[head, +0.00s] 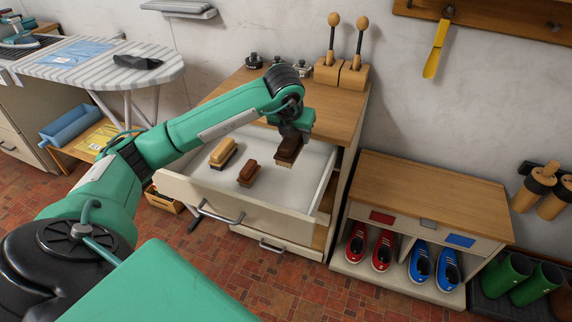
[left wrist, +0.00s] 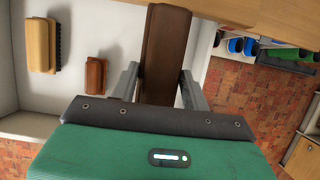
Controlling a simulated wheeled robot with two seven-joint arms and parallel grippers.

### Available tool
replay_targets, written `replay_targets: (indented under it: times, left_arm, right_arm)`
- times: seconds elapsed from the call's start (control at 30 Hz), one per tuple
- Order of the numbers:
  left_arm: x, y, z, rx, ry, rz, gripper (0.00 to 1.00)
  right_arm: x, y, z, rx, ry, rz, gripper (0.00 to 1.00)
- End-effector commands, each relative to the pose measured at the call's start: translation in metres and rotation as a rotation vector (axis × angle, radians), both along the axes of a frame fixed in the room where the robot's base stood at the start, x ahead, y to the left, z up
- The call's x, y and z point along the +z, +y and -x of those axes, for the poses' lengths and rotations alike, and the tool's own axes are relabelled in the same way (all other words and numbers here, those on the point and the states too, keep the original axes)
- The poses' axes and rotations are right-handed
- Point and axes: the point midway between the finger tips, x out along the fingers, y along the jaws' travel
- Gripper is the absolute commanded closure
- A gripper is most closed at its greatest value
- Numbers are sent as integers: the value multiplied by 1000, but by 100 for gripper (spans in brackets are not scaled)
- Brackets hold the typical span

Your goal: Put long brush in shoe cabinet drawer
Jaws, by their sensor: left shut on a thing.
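My left gripper (left wrist: 160,88) is shut on a long dark brown brush (left wrist: 165,45), with one finger on each side of it in the left wrist view. In the head view the held brush (head: 288,150) is over the right part of the open cabinet drawer (head: 226,204), bristles down; I cannot tell whether it touches the drawer floor. A light wooden brush (head: 223,153) and a small reddish-brown brush (head: 248,173) lie in the drawer to its left. My right gripper is not in view.
The cabinet's wooden top (head: 240,108) holds shoe trees in a wooden block (head: 341,74) and small dark tins. A low shoe rack (head: 430,185) with red and blue shoes stands right of the drawer. An ironing board (head: 100,62) is at the left.

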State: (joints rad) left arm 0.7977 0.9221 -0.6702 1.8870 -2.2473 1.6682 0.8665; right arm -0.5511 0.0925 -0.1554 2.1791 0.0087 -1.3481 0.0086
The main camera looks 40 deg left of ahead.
Motion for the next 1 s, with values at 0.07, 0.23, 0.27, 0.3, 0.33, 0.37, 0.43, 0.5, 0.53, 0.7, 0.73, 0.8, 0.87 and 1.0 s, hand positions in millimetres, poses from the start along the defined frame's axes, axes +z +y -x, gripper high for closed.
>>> replay_targets:
  times: [0.07,0.23,0.27,0.3,0.33,0.37,0.43,0.5,0.53,0.7,0.73,0.8,0.87,1.0]
  left_arm:
    - [-25,0,1,-1,4,0,82]
    - [-66,0,0,0,2,0,82]
    - [-71,0,0,-1,2,0,82]
    - [-78,0,1,-1,2,1,82]
    - [-82,0,1,-1,2,0,82]
    - [-85,0,0,-1,1,0,82]
    - [-90,0,0,-1,-1,0,82]
    - [-93,0,0,-1,-1,0,82]
    - [-95,0,0,-1,0,1,82]
    - [-118,0,0,-1,1,1,82]
    - [-123,0,0,-1,1,0,82]
    - [-132,0,0,-1,1,1,82]
    - [-135,0,0,-1,0,1,82]
    - [-134,0,0,-2,-2,0,82]
  right_arm:
    - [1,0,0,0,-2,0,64]
    - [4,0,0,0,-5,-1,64]
    - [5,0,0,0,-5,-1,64]
    - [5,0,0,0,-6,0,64]
    - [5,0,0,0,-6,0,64]
    - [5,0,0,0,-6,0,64]
    - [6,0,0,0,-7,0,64]
    - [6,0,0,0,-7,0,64]
    - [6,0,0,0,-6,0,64]
    - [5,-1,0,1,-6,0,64]
    - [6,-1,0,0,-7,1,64]
    - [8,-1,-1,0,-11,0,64]
    - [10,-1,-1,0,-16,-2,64]
    - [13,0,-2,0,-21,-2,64]
